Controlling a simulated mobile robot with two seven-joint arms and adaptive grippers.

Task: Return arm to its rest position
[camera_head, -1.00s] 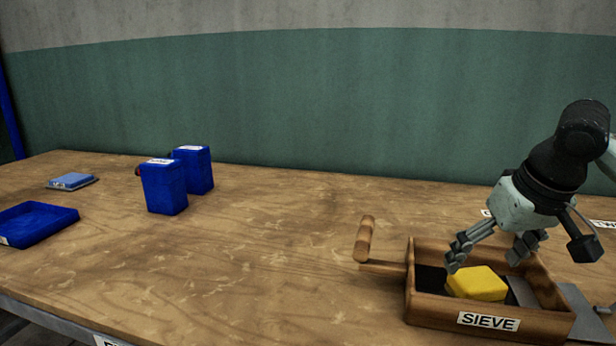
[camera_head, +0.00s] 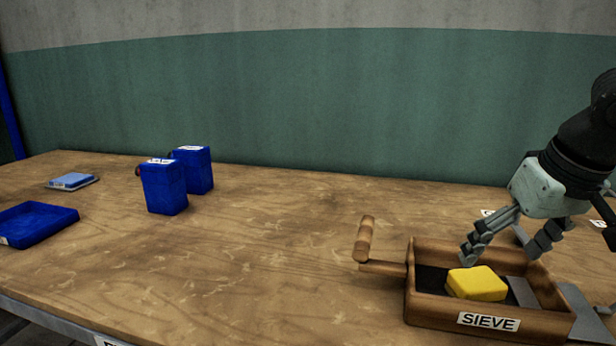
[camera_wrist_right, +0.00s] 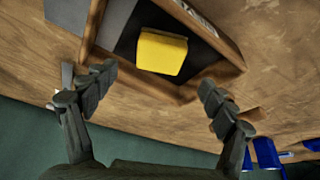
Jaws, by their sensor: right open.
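My right gripper (camera_head: 507,247) is open and empty above the back part of the wooden sieve box. Its fingers are spread apart, and they also show in the right wrist view (camera_wrist_right: 152,95). A yellow block (camera_head: 477,283) lies inside the sieve (camera_head: 425,303), on its dark floor. The block is clear of the fingers and shows whole in the right wrist view (camera_wrist_right: 162,52). The right arm comes in from the right edge. My left gripper is not in view.
The sieve's wooden handle (camera_head: 365,240) sticks out to the left. Two blue containers (camera_head: 164,188) stand at the left back, near a blue tray (camera_head: 40,222) and a flat light-blue item (camera_head: 72,181). The middle of the wooden table (camera_head: 250,260) is clear. A green wall rises behind.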

